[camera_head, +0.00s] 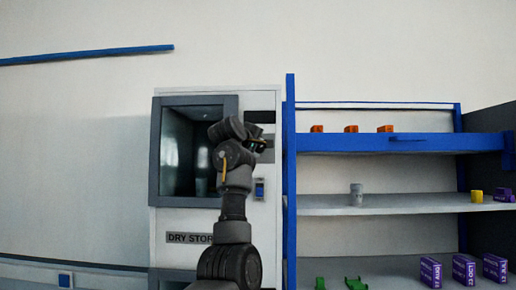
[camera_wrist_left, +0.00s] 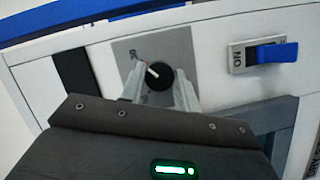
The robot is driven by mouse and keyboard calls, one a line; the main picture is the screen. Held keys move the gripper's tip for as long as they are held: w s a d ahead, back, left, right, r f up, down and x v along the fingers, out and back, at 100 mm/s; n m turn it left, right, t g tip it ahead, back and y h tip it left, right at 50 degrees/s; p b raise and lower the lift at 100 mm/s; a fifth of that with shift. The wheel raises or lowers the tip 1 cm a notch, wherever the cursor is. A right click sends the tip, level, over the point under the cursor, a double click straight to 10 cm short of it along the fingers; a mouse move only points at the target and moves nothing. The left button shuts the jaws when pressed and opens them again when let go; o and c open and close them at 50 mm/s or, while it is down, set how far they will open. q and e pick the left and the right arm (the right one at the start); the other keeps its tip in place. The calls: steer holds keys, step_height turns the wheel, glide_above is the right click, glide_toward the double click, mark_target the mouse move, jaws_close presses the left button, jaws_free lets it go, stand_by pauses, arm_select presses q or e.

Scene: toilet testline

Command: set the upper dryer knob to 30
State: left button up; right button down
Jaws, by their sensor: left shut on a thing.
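The upper dryer knob (camera_wrist_left: 160,77) is a round black dial with a white pointer line, on a grey plate (camera_wrist_left: 181,45) in the left wrist view. The pointer leans up and to the left; the scale marks are too small to read fully. My left gripper (camera_wrist_left: 160,84) has its two pale fingers on either side of the knob, shut on it. In the head view my left gripper (camera_head: 258,145) reaches the right side of the dryer front (camera_head: 185,222) and hides the knob. My right gripper is not in view.
A blue switch (camera_wrist_left: 273,53) sits beside the knob plate and also shows in the head view (camera_head: 260,189). A window (camera_head: 185,150) is on the dryer's left. A blue-framed shelf (camera_head: 291,180) with small boxes stands close on the right.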

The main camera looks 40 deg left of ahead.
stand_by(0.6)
arm_select(q)
steer(key=o, duration=1)
steer(key=shift+w, duration=0.1)
steer(key=shift+c, duration=0.2)
steer(key=shift+s+d+f+b, duration=0.1)
steer(key=shift+s+d+b, duration=0.05)
steer(key=shift+s+b, duration=0.35)
steer(key=b+v, duration=0.5)
steer(key=v, duration=0.5)
steer(key=shift+w+d, duration=0.1)
steer(key=shift+w, duration=0.05)
